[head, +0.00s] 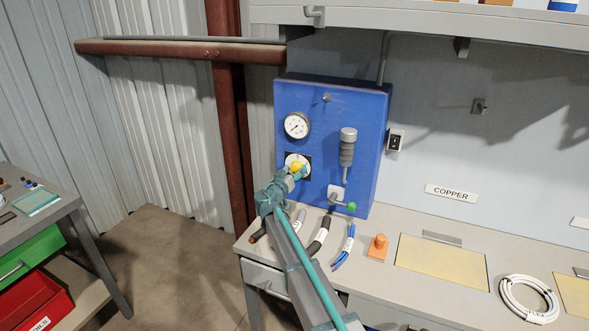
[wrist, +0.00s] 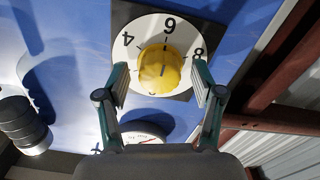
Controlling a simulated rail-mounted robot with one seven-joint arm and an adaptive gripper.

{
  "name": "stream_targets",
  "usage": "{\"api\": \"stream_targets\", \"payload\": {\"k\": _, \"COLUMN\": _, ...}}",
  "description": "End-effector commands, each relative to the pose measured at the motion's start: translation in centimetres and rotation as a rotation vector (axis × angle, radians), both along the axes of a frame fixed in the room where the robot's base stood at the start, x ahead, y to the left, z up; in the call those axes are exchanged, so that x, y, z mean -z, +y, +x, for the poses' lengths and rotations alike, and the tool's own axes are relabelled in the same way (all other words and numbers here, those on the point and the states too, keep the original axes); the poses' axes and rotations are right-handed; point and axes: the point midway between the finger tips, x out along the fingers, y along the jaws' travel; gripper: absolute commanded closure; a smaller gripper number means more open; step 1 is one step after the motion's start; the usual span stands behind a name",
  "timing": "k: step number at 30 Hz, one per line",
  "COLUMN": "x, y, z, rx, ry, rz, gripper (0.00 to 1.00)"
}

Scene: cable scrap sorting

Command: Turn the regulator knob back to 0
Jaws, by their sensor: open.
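The yellow regulator knob (head: 296,167) sits on a white round dial on the blue panel. In the wrist view the knob (wrist: 160,68) is at the centre of the white dial (wrist: 139,28), with the digits 4, 6 and 8 showing around it. A dark line shows on the knob's face, but I cannot tell for sure which mark it points to. The 0 mark is not visible. My gripper (wrist: 160,78) is open, with one finger on each side of the knob and visible gaps to it. In the head view my gripper (head: 289,174) partly covers the dial.
The blue panel (head: 357,110) also carries a pressure gauge (head: 296,125), a grey cylinder (head: 347,148) and a green-handled valve (head: 350,207). Cable pieces (head: 344,248) and an orange block (head: 378,247) lie on the bench below. A rusty post (head: 232,130) stands left of the panel.

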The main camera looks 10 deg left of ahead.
Motion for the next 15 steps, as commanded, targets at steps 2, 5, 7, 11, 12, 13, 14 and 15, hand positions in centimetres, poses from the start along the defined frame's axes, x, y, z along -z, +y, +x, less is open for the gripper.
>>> {"api": "stream_targets", "payload": {"k": 2, "x": 0.0, "y": -0.09, "z": 0.27, "rx": 0.0, "ry": 0.0, "rz": 0.0, "gripper": 0.33}}
{"api": "stream_targets", "payload": {"k": 5, "x": 0.05, "y": -0.12, "z": 0.31, "rx": 0.0, "ry": 0.0, "rz": 0.0, "gripper": 0.33}}
{"api": "stream_targets", "payload": {"k": 7, "x": 0.05, "y": -0.13, "z": 0.28, "rx": 0.0, "ry": 0.0, "rz": 0.0, "gripper": 0.33}}
{"api": "stream_targets", "payload": {"k": 11, "x": 0.05, "y": -0.13, "z": 0.28, "rx": 0.0, "ry": 0.0, "rz": 0.0, "gripper": 0.39}}
{"api": "stream_targets", "payload": {"k": 12, "x": 0.05, "y": -0.13, "z": 0.27, "rx": 0.0, "ry": 0.0, "rz": 0.0, "gripper": 0.46}}
{"api": "stream_targets", "payload": {"k": 13, "x": 0.05, "y": -0.13, "z": 0.27, "rx": 0.0, "ry": 0.0, "rz": 0.0, "gripper": 0.51}}
{"api": "stream_targets", "payload": {"k": 14, "x": 0.05, "y": -0.13, "z": 0.27, "rx": 0.0, "ry": 0.0, "rz": 0.0, "gripper": 0.56}}
{"api": "stream_targets", "payload": {"k": 15, "x": 0.04, "y": -0.12, "z": 0.28, "rx": 0.0, "ry": 0.0, "rz": 0.0, "gripper": 0.63}}
